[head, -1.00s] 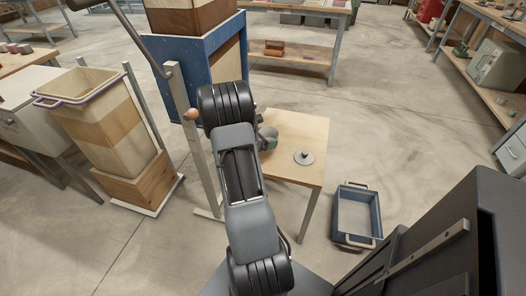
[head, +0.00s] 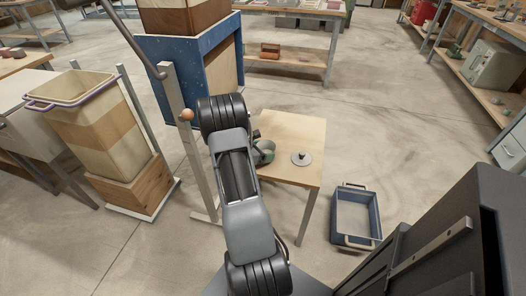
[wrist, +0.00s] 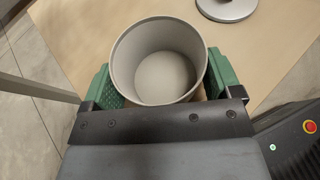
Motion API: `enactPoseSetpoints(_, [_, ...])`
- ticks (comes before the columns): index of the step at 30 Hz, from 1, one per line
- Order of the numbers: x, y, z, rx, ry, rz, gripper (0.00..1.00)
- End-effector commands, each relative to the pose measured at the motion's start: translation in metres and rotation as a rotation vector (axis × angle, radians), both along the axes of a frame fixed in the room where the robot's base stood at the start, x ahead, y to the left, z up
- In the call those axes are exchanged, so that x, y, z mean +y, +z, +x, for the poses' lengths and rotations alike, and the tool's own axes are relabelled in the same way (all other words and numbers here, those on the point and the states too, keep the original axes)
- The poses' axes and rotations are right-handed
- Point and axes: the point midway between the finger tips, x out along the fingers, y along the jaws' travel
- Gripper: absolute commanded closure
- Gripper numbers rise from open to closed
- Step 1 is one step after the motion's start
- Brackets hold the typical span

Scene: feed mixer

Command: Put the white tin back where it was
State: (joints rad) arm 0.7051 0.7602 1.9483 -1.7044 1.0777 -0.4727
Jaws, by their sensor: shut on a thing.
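The white tin (wrist: 122,62), an open, empty, off-white round pot, is between the green finger pads of my gripper (wrist: 165,78) in the wrist view. My gripper is shut on its sides, and the tin's mouth faces the camera. In the head view, my gripper (head: 264,152) is at the left part of the small wooden table (head: 300,128), with the tin largely hidden by my arm and fingers. I cannot tell whether the tin's base touches the table top.
A round grey plate with a dark knob (head: 302,159) lies on the table, right of my gripper. A blue-grey crate (head: 345,240) stands on the floor to the right. A metal post with an orange-brown knob (head: 186,115) rises close left of my arm. A tall bin (head: 105,130) stands further left.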

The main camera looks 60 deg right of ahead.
Motion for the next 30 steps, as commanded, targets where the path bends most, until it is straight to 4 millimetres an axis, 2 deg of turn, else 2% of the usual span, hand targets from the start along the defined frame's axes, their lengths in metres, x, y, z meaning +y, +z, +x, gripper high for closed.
enactPoseSetpoints(2, [0.0,-0.004,0.0,0.0,0.0,0.0,0.43])
enactPoseSetpoints(3, [0.0,-0.002,0.0,0.0,0.0,0.0,0.12])
enactPoseSetpoints(7, [0.0,-0.002,0.0,0.001,0.0,0.0,0.0])
enactPoseSetpoints(17, [0.001,0.004,0.001,0.001,0.001,0.0,0.0])
enactPoseSetpoints(30, [0.07,0.034,0.028,-0.001,0.004,0.0,0.0])
